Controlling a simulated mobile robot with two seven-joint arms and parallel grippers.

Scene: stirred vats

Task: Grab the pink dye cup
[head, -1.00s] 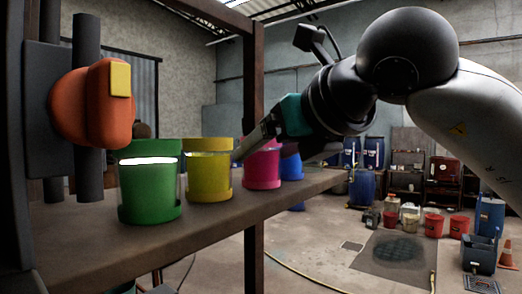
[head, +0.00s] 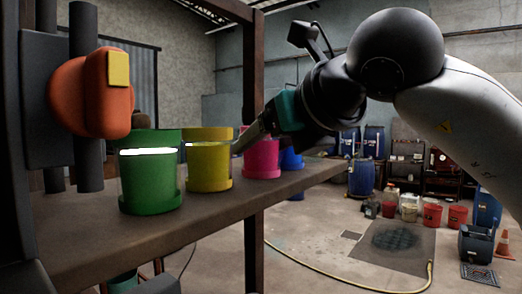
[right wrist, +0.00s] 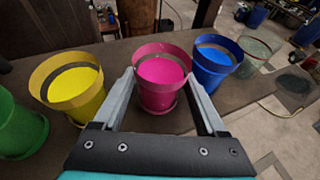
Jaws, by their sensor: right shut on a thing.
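The pink dye cup (head: 262,160) stands upright on the shelf, between a yellow cup (head: 208,165) and a blue cup (head: 291,160). My right gripper (head: 240,146) reaches it from the right and hides part of its rim. In the right wrist view, the pink cup (right wrist: 163,95) sits between the two fingers of my right gripper (right wrist: 162,80), one on each side, and the gripper is shut on it. Pink dye shows inside it. My left gripper is in neither current view.
A green cup (head: 151,172) stands left of the yellow one. The right wrist view also shows a clear, greenish cup (right wrist: 255,48) beyond the blue one. An orange fixture (head: 92,92) hangs at the left. A shelf post (head: 254,225) rises at the front edge.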

